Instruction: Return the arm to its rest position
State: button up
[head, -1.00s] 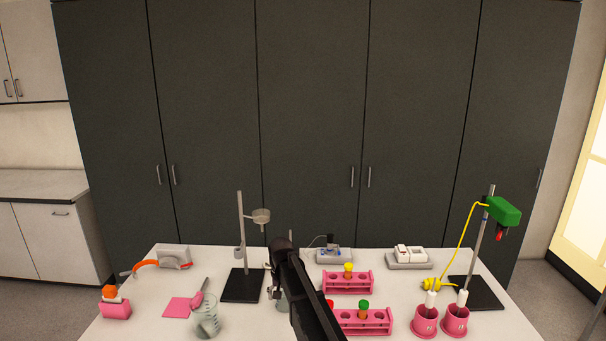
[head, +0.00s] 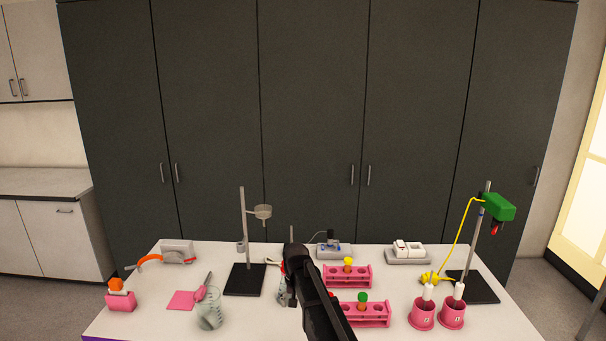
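My arm (head: 318,300) reaches up from the bottom middle of the head view, over the front of the white table (head: 150,322). Its dark wrist end is near the middle of the table, just left of the pink tube racks. My gripper's fingers are hidden behind the arm or too small to make out, so I cannot see whether they hold anything. A glass vessel (head: 283,291) shows just left of the wrist, partly covered by it.
Pink racks with capped tubes (head: 347,282) (head: 375,321) stand right of the arm. Two pink cups (head: 422,316) (head: 452,313) and a stand with a green head (head: 498,207) are farther right. A ring stand (head: 245,279) and a beaker (head: 209,314) are left. Dark cabinets (head: 310,120) stand behind.

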jog(key=s+d+f+b, duration=0.1)
jog(key=s+d, duration=1.8)
jog(key=s, duration=0.3)
jog(key=shift+s+f, duration=0.3)
